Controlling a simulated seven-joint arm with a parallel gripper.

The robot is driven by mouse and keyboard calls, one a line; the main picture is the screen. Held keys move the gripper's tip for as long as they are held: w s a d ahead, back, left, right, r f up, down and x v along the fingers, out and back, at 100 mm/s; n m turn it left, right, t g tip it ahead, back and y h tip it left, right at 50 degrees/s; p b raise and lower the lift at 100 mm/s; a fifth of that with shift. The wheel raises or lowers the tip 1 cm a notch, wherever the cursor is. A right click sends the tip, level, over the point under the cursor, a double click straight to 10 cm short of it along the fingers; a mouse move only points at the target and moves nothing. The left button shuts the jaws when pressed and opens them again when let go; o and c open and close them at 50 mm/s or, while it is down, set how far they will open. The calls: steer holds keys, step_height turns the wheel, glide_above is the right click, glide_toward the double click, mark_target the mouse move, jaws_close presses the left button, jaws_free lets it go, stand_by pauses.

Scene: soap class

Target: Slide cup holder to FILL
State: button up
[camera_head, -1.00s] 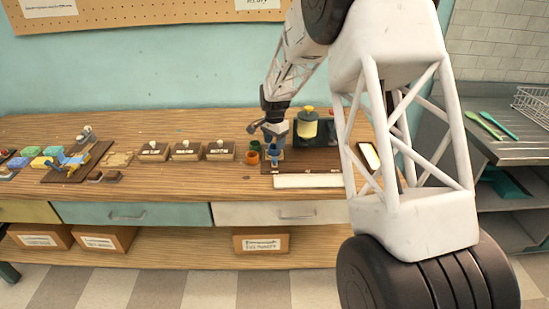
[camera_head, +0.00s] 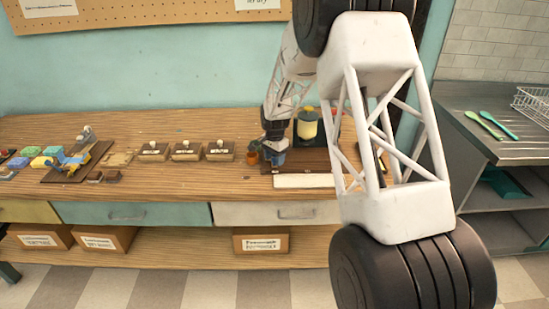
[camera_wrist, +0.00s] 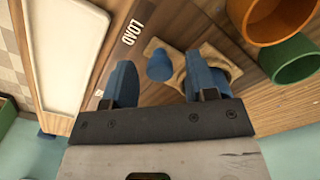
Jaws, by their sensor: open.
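The tan cup holder (camera_wrist: 182,68) with its blue knob (camera_wrist: 159,66) sits on the dark wooden board (camera_wrist: 150,20) beside the LOAD label in the wrist view. My gripper (camera_wrist: 160,70) is open, with one blue finger on each side of the knob. I cannot tell whether either finger touches it. The right finger overlaps part of the holder. In the head view my gripper (camera_head: 274,156) is low over the board's left end and hides the holder. No FILL label is readable.
An orange cup (camera_wrist: 275,15) and a green cup (camera_wrist: 291,58) stand close to the holder's right in the wrist view. A yellow dispenser (camera_head: 307,125) stands behind the board. A white tray (camera_head: 303,181) lies along the board's front. Several small wooden boxes stand left.

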jaws_close()
steer(key=shift+d, duration=2.15)
jaws_free()
steer(key=shift+r, duration=0.15)
step_height(320, 180, up, 8)
steer(key=shift+f, duration=0.25)
